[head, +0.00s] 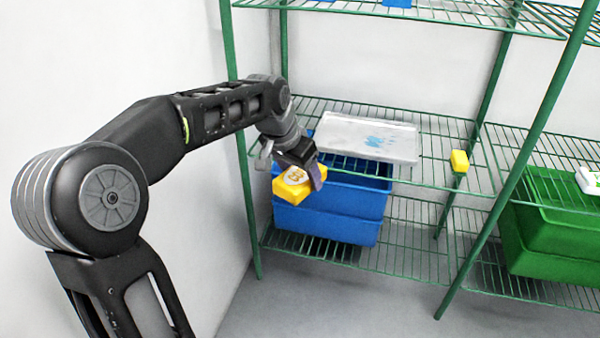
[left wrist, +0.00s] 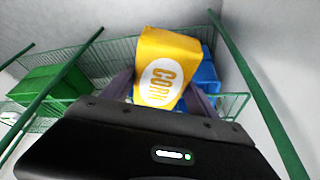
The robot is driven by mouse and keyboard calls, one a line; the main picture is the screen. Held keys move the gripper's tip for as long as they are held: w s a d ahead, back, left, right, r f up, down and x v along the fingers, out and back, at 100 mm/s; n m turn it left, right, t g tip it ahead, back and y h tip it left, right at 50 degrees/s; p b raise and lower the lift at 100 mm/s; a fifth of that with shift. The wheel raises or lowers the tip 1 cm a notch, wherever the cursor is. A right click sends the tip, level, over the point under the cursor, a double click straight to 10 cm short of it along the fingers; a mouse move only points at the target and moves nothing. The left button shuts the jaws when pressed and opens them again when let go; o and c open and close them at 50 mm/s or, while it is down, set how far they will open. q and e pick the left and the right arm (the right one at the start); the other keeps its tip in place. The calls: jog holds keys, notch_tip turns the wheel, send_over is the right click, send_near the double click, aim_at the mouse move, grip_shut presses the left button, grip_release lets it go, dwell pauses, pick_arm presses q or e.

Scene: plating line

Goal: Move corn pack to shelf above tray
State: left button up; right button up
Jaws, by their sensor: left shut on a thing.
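The yellow corn pack (head: 291,184) is held in front of the rack, before the blue crate. It also shows in the left wrist view (left wrist: 168,62), with its white oval label reading CORN. My left gripper (head: 312,172) is shut on the corn pack. The white tray (head: 370,137) lies on the middle wire shelf (head: 435,172), behind and above the pack. An upper wire shelf (head: 450,18) is above the tray. My right gripper is not in view.
Blue crates (head: 335,213) stand on the low shelf. A small yellow item (head: 459,161) sits on the middle shelf, right of the tray. Green crates (head: 550,240) are on the right rack. Green posts (head: 515,170) stand in front. Blue items (head: 397,3) are on the upper shelf.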

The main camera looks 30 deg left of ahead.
pick_arm(q)
jog(key=w+d+f, duration=0.1)
jog(key=d+f, duration=0.1)
jog(key=d, duration=0.5)
jog(key=d+f+n, duration=0.1)
jog(key=d, duration=0.7)
jog(key=shift+w+f, duration=0.35)
jog(key=shift+f, duration=0.05)
